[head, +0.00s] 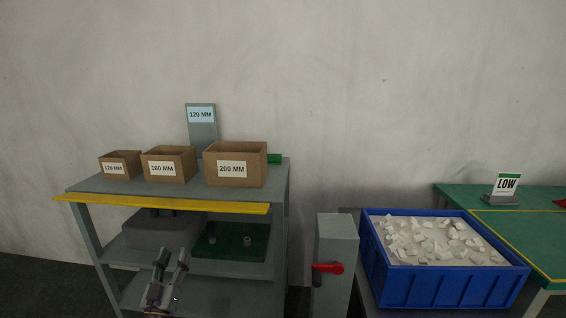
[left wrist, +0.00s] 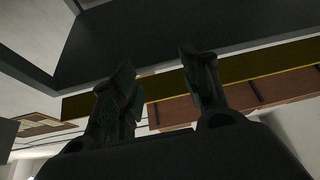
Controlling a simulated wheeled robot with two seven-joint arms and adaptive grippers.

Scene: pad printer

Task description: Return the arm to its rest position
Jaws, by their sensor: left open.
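My left gripper (head: 171,262) shows at the bottom of the head view, in front of the grey shelf unit (head: 180,192). Its two fingers point up and stand apart, with nothing between them. The left wrist view shows the same open fingers (left wrist: 160,85) from behind, dark and empty. Beyond them are a dark grey panel and a yellow-edged strip (left wrist: 240,70). My right gripper is in neither view.
Three cardboard boxes (head: 235,165) and a 120 MM sign (head: 201,115) stand on the shelf's top. A grey post with a red lever (head: 328,268) stands right of it. Further right are a blue bin (head: 440,288) of white pieces and a green table (head: 530,255) with a LOW sign.

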